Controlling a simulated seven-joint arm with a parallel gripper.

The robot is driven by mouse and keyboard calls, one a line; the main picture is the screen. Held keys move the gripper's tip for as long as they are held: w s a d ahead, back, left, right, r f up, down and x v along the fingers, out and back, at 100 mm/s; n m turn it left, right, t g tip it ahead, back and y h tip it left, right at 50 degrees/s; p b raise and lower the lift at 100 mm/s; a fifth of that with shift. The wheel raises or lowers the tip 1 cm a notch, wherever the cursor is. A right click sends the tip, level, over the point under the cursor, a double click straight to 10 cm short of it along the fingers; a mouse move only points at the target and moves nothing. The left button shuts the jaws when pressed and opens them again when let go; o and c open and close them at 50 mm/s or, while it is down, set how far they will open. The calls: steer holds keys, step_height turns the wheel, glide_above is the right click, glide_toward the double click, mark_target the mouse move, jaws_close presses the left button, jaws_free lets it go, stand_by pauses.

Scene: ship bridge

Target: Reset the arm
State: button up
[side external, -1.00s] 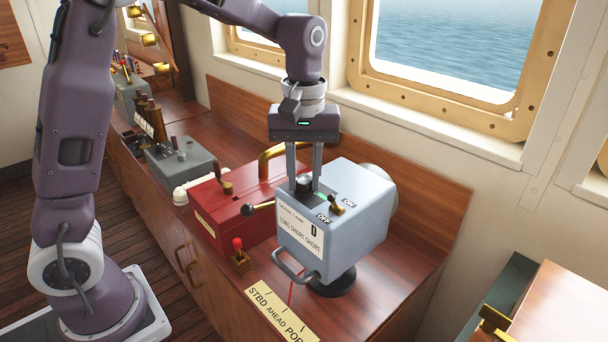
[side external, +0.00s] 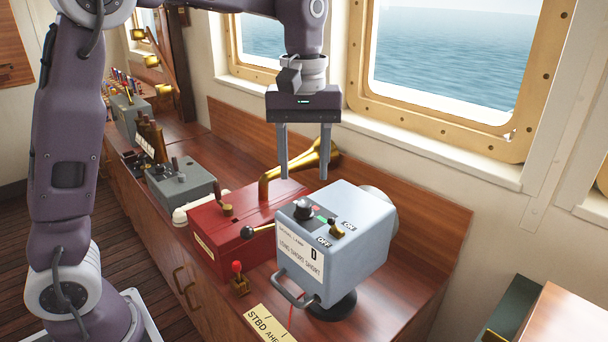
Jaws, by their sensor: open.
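My gripper (side external: 303,168) is open and empty, pointing down above the back of the counter. Its two fingers are spread apart. It hangs over the area behind the signal lamp box (side external: 345,247), a light blue-grey box with a black knob (side external: 302,209) and a small brass switch on top. The fingertips look clear of the knob. In the picture the fingers overlap the brass horn (side external: 318,157); I cannot tell how close they are to it.
A red box (side external: 235,240) with the horn and a black-knobbed lever stands left of the lamp. A small red-knobbed lever (side external: 238,278) is in front. A grey control box (side external: 181,182) sits further left. Windows (side external: 445,60) line the wall behind.

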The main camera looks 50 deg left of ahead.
steer(key=s+f+m+t, duration=0.1)
steer(key=s+m+t, duration=0.4)
steer(key=s, duration=1.7)
steer(key=m, duration=0.4)
steer(key=shift+f+m+t, duration=0.25)
steer(key=shift+m+t, duration=0.05)
steer(key=shift+a, duration=0.1)
